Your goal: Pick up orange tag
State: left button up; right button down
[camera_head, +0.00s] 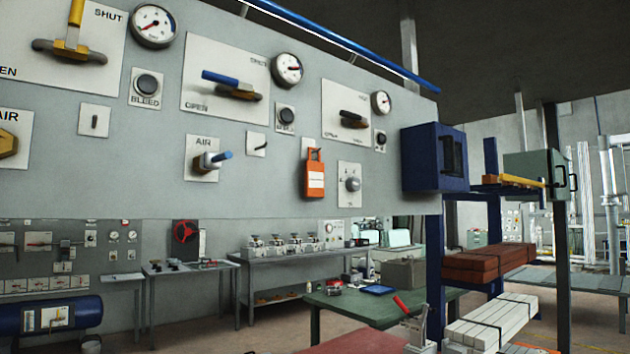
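The orange tag (315,178) hangs on the grey panel (260,190), near the panel's lower edge and right of its middle. It has a white label on its front and a narrow top that hangs at a small plate. Nothing touches it from the front. Neither of my grippers shows in the head view.
A dark blue box (434,158) juts out at the panel's right end. A green table (345,306) stands below, beyond the panel.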

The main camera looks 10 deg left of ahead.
aim_at(314, 171)
jog(key=i+l+u, duration=0.1)
jog(key=u, duration=0.25)
jog(key=l+u, duration=0.3)
jog(key=i+l+u, duration=0.2)
jog(key=l, duration=0.2)
jog(key=i+l+u, duration=0.2)
jog(key=l, duration=0.15)
jog(key=i+l+u, duration=0.2)
jog(key=l, duration=1.55)
jog(key=k, duration=0.1)
